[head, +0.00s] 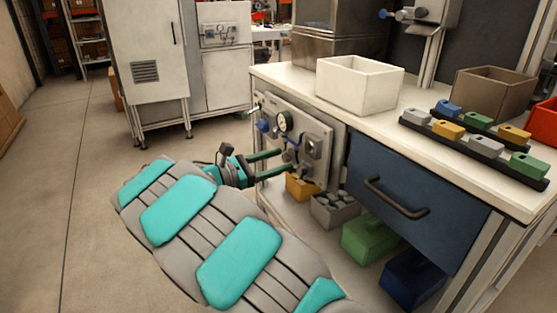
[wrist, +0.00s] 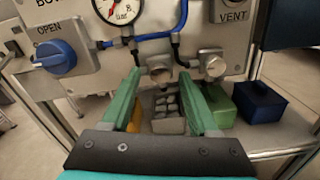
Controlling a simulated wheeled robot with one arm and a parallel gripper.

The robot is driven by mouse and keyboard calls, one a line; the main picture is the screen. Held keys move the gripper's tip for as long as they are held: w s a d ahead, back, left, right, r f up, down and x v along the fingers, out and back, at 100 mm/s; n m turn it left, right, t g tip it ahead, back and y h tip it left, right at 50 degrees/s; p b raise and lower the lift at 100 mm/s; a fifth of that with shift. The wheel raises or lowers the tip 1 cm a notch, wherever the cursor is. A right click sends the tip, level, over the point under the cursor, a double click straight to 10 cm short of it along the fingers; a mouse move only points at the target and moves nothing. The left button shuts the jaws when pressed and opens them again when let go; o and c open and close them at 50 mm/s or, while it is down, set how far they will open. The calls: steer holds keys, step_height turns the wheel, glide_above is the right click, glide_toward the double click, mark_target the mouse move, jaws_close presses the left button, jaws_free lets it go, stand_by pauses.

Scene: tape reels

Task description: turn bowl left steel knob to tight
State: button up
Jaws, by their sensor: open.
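The steel panel (head: 322,135) is on the left end of the workbench. In the wrist view, its lower edge carries two steel knobs under blue tubing. The left steel knob (wrist: 160,71) sits between the tips of my green fingers, with a gap visible on each side. The right steel knob (wrist: 212,63) is just right of my right finger. My gripper (wrist: 160,78) is open and empty, pointing at the panel. It also reaches the panel in the head view (head: 288,160), where the fingertips partly hide the knobs. I cannot tell whether either finger touches the left knob.
A blue knob (wrist: 54,57) marked OPEN is at the panel's left, and a pressure gauge (wrist: 118,8) is above. Below are a grey bin (head: 336,209), a green box (head: 370,236) and a blue box (head: 412,279). Floor to the left is clear.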

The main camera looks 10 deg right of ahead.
steer(key=shift+d, duration=0.25)
steer(key=shift+w, duration=0.1)
jaws_close()
stand_by(0.4)
